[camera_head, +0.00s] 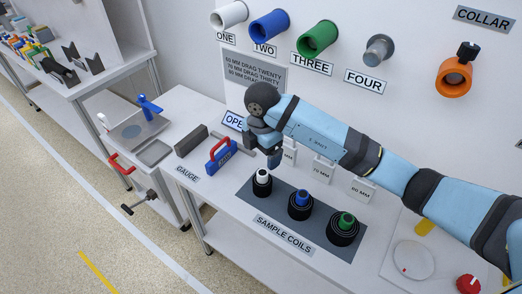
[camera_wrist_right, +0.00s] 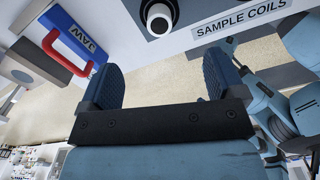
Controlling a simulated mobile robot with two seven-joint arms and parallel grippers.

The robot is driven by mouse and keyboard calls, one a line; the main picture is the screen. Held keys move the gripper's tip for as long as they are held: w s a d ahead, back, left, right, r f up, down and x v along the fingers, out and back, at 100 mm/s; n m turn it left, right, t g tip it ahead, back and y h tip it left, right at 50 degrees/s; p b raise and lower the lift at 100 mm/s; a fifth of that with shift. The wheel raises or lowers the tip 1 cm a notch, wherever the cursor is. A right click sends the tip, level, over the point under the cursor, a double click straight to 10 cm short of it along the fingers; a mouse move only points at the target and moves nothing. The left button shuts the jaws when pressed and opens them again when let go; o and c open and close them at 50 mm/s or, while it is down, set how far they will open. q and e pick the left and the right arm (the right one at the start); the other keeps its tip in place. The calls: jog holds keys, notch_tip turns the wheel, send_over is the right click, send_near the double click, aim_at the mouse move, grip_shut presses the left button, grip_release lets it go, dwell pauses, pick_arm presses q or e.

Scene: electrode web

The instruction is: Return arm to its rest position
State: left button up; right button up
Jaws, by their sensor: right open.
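My right arm (camera_head: 340,148) reaches in from the right across the bench in the head view. Its gripper (camera_head: 268,160) hangs in front of the wall, above and beside the coil with the white core (camera_head: 262,178). In the right wrist view the two fingers of the gripper (camera_wrist_right: 162,85) stand wide apart with nothing between them. The white core (camera_wrist_right: 158,20) shows just past the fingertips, apart from them. My left gripper does not show in either view.
A blue jaw block with a red handle (camera_head: 220,155) stands left of the gripper. Coils with blue (camera_head: 301,198) and green (camera_head: 345,222) cores stand on the dark mat (camera_head: 250,194). Colored spools (camera_head: 318,38) and a collar (camera_head: 454,76) stick out from the wall.

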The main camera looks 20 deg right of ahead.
jog(key=s+a+n+g+y+p, duration=0.3)
jog(key=s+a+n+y, duration=0.1)
jog(key=s+a+y, duration=0.75)
notch_tip(320, 180, up, 7)
jog(key=s+a+m+t+y+p, duration=0.1)
jog(key=a+m+t+y+p, duration=0.25)
jog(key=t+y, duration=0.4)
jog(key=d+f+m+t+h+p, duration=0.25)
jog(key=d+m+t+h, duration=0.65)
jog(key=m+t, duration=0.5)
jog(key=s+d+f+m+g+h+p, duration=0.1)
jog(key=s+d+f+m+g+h, duration=0.2)
jog(key=s+f, duration=0.3)
jog(key=s+d+f+m+g+h+p, duration=0.1)
jog(key=s+d+f+m+g+h, duration=0.2)
jog(key=s+d+f, duration=0.3)
notch_tip(320, 180, down, 2)
jog(key=shift+d+f+g+h, duration=0.1)
jog(key=shift+d+g+h, duration=0.25)
jog(key=shift+g, duration=0.4)
